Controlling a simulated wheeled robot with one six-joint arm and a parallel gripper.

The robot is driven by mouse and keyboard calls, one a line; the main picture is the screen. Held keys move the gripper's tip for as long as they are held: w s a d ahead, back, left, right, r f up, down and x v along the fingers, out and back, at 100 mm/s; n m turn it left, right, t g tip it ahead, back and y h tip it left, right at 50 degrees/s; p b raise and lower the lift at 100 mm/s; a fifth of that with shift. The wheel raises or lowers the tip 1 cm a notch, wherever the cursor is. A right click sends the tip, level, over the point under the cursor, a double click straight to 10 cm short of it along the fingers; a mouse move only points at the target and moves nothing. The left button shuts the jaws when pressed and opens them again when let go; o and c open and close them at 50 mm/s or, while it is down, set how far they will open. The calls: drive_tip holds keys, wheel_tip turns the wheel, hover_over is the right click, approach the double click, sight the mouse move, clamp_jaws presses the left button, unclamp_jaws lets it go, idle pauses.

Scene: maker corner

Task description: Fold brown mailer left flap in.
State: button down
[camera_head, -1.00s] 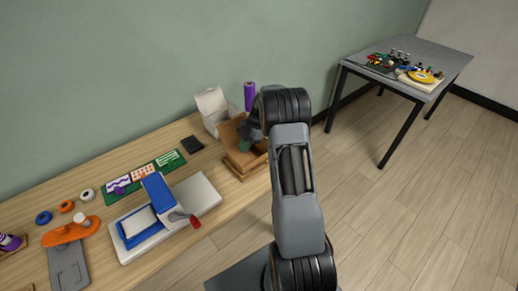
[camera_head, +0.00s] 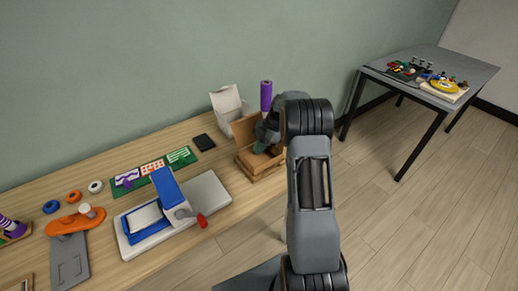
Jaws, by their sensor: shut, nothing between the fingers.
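The brown mailer (camera_head: 243,130) is an open cardboard box at the right end of the wooden workbench. Its lid stands up at the back, and its low front edge (camera_head: 262,174) faces me. Something green (camera_head: 262,147) shows inside it. My gripper (camera_head: 264,139) is small and dark in this view. It is shut and empty, over or just inside the mailer's right part. Whether it touches a flap I cannot tell. My arm and gripper hide the mailer's right side, and the left flap is hard to make out.
A white open box (camera_head: 226,104) and a purple roll (camera_head: 266,96) stand behind the mailer.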

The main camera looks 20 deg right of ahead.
drive_tip(key=shift+a, duration=0.15)
drive_tip(key=shift+s+a+r, duration=0.15)
drive_tip(key=shift+a+r, duration=0.1)
drive_tip(key=shift+a, duration=0.2)
drive_tip(key=shift+a+r, duration=0.15)
drive_tip(key=shift+r, duration=0.25)
drive_tip(key=v, duration=1.2)
drive_tip(key=shift+d+r+p, duration=0.25)
drive_tip(key=shift+d+p, duration=0.05)
drive_tip(key=shift+p, duration=0.1)
